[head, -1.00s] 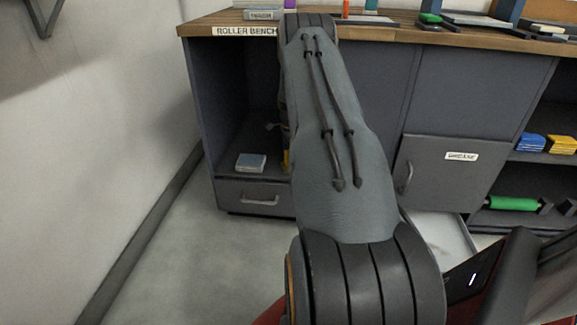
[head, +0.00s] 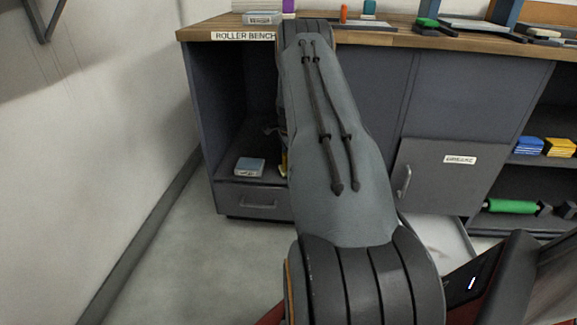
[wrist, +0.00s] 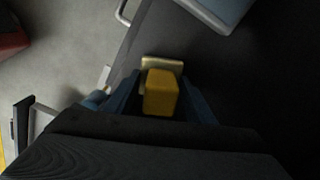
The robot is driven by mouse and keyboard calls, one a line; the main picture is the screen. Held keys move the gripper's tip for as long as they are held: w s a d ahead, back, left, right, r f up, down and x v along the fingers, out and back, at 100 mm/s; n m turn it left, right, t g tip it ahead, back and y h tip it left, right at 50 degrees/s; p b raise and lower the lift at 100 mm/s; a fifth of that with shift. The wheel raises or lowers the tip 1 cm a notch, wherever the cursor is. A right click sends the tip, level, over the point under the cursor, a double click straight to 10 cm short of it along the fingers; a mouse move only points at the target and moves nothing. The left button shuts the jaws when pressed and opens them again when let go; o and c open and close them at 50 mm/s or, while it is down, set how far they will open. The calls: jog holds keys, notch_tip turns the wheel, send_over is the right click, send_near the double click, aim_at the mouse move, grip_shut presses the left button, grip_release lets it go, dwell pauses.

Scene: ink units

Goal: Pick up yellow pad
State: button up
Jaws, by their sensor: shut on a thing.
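The yellow pad (wrist: 160,92) is a small yellow block between the blue fingers of my gripper (wrist: 160,100) in the wrist view. The gripper is shut on it. A pale tan edge shows just beyond the pad; I cannot tell whether it belongs to the pad. In the head view my arm hides the gripper, and only a sliver of yellow (head: 284,163) shows at the arm's left edge, inside the open left compartment of the bench.
A grey-blue box (head: 249,167) lies on the compartment floor left of my arm, above a drawer (head: 254,202). The bench top (head: 400,38) carries several items. Blue pads (head: 529,145) and other yellow pads (head: 560,147) sit on the right shelf. The floor at left is clear.

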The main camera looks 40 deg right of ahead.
notch_tip(320, 180, up, 7)
jog(key=shift+f+p, duration=0.1)
jog(key=shift+p, duration=1)
jog(key=w+a+p, duration=0.1)
jog(key=w+a, duration=0.4)
jog(key=a, duration=0.3)
jog(key=w+a+p, duration=0.1)
jog(key=w+a, duration=0.4)
jog(key=a, duration=0.3)
jog(key=shift+w+a, duration=0.3)
jog(key=shift+w, duration=0.05)
jog(key=shift+f, duration=0.1)
